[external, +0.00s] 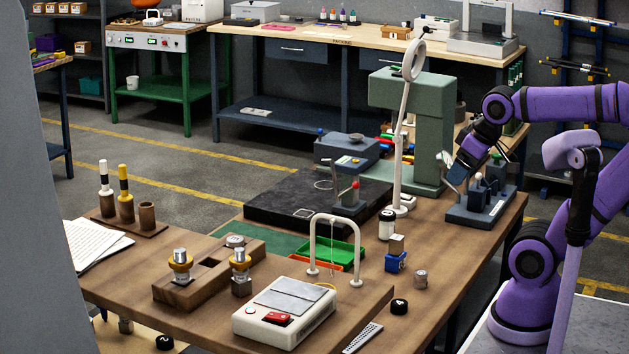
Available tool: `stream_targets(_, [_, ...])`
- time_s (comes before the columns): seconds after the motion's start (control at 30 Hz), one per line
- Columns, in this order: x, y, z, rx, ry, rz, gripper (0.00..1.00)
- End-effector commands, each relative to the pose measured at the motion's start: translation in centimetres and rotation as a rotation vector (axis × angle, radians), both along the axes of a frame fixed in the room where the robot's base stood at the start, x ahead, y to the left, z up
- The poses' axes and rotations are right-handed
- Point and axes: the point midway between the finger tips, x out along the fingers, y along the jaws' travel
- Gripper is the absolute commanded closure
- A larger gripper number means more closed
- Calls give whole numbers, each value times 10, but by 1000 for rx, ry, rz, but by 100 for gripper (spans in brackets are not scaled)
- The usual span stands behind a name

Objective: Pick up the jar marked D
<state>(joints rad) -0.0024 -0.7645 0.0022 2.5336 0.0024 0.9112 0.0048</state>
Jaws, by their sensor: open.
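No letter D can be read on any jar in the external view, so I cannot tell which one is marked D. A white jar with a dark lid (387,225) stands upright on the wooden bench (455,262), left of the grey-blue fixture. A small grey jar-like cylinder (420,280) stands nearer the front. My gripper (460,174) is open at the end of the purple arm, by the fixture, apart from the white jar. Its fingertips are hard to make out.
The grey-blue fixture with levers (481,206) is beside my gripper. A ring lamp on a pole (402,130) and a green machine (428,130) stand behind. A blue block (396,262), green tray (343,251), white arch (357,255) and white scale (285,312) crowd the bench.

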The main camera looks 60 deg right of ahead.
Motion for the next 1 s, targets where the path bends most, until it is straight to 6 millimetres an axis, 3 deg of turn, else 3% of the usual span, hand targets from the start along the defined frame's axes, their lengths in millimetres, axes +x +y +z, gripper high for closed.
stream_targets(0.17, [10, -3, 3, -8, 11, 2, 17])
stream_targets(0.27, [28, -9, 7, -21, 34, 8, 17])
stream_targets(0.67, [137, -62, 5, -78, 155, 54, 17])
stream_targets(1.0, [223, -134, -35, -99, 261, 104, 17])
